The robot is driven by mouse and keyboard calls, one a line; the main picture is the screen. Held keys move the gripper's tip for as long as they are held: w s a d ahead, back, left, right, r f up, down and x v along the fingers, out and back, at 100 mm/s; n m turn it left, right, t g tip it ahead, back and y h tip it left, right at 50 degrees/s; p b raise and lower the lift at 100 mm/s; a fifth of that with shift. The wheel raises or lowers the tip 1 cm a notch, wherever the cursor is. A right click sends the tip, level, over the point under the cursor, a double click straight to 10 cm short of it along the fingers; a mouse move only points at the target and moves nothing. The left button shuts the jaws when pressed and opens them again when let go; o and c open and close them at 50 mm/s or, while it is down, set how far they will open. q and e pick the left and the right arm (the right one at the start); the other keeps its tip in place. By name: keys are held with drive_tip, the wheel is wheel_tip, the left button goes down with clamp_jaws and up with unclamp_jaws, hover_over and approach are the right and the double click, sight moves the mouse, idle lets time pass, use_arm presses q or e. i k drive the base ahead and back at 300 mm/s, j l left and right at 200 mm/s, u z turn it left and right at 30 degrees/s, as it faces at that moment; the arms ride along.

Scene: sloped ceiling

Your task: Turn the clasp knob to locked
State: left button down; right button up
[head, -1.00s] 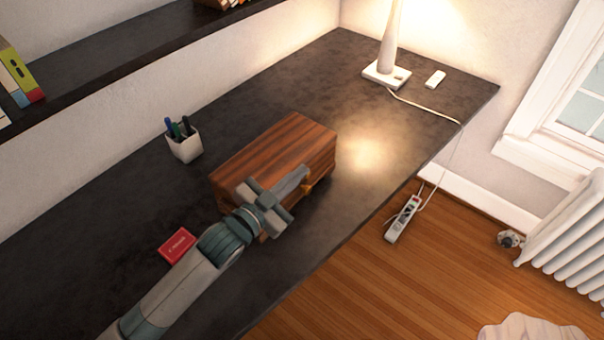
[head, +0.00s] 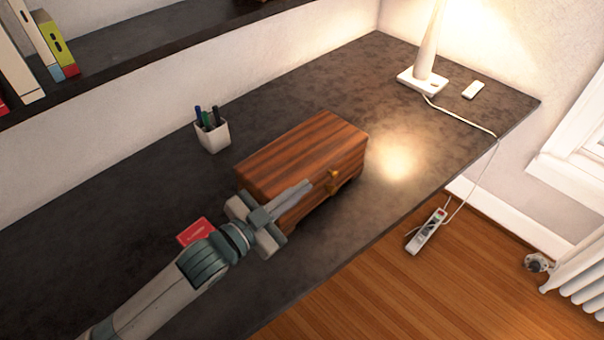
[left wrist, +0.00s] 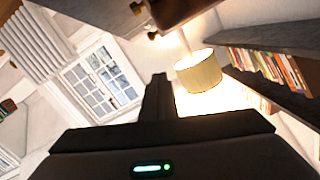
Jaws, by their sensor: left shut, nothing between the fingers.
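A wooden box (head: 300,150) with a striped brown lid stands closed on the dark desk. A small brass clasp knob (head: 334,179) is on its front face; its turned position is too small to read. My left gripper (head: 308,185) is shut and empty, in front of the box, its fingertips a little left of the knob and apart from it. In the left wrist view the shut fingers (left wrist: 158,95) point up toward the dark box edge (left wrist: 185,10). Two small brass pieces (left wrist: 138,8) (left wrist: 153,35) show there, left of that edge. My right gripper is not in view.
A pen cup (head: 212,135) stands behind the box and a red packet (head: 195,232) lies left of my gripper. A lamp (head: 422,80) and small white item (head: 473,90) are at the far end. The desk right of the box is clear.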

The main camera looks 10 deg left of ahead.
sight(332, 190)
drive_tip(key=k+l, duration=0.15)
drive_tip(key=l, duration=0.2)
drive_tip(key=k+l, duration=0.35)
drive_tip(key=l, duration=0.3)
